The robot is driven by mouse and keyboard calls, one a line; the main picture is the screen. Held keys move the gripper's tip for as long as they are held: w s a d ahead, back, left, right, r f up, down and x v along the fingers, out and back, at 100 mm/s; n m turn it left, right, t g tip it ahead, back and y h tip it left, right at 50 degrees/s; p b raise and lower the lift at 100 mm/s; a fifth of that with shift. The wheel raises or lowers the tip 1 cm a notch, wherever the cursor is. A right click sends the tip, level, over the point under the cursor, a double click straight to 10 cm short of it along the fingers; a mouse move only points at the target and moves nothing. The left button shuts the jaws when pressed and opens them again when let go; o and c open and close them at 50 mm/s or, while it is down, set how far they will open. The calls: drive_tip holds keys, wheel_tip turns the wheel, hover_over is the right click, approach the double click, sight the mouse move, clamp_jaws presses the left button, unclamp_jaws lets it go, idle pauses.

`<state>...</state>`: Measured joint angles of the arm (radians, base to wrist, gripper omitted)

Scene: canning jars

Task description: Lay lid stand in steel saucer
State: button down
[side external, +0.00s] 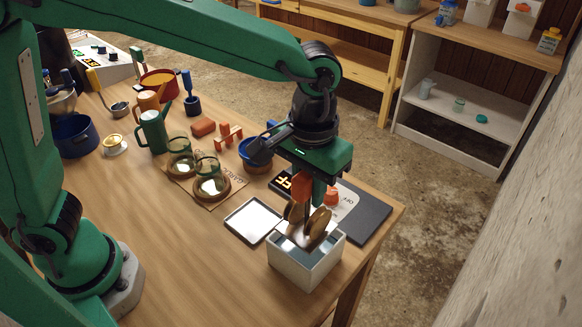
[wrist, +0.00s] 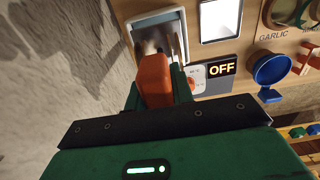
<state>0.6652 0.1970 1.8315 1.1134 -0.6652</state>
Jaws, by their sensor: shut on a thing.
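My gripper (side external: 308,205) points down at the front right of the table, shut on a brown piece with two upright round discs (side external: 319,222). The piece is at the mouth of a white open box (side external: 300,270); I cannot tell whether it touches the box. A small orange rack-like piece (side external: 229,136), possibly the lid stand, stands at the back of the table. A pale shiny round dish (side external: 115,148), possibly the steel saucer, sits at the left with a yellowish thing on it.
A white-framed square tray (side external: 253,221) lies left of the box. A dark panel reading OFF (wrist: 222,69) lies behind it. Glass jars (side external: 211,184) stand on a labelled board, with a blue cup (side external: 257,152) nearby.

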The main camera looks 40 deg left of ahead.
drive_tip(key=s+a, duration=0.7)
drive_tip(key=s, duration=0.1)
drive_tip(key=shift+s+a+r, duration=0.2)
drive_tip(key=shift+s, duration=0.2)
drive_tip(key=shift+w, duration=0.1)
drive_tip(key=w+a+f, duration=0.7)
drive_tip(key=w+f, duration=0.1)
drive_tip(key=f, duration=0.3)
drive_tip(key=shift+w+a, duration=0.3)
idle(0.4)
drive_tip(key=shift+f, duration=0.15)
drive_tip(key=c, duration=1.2)
unclamp_jaws()
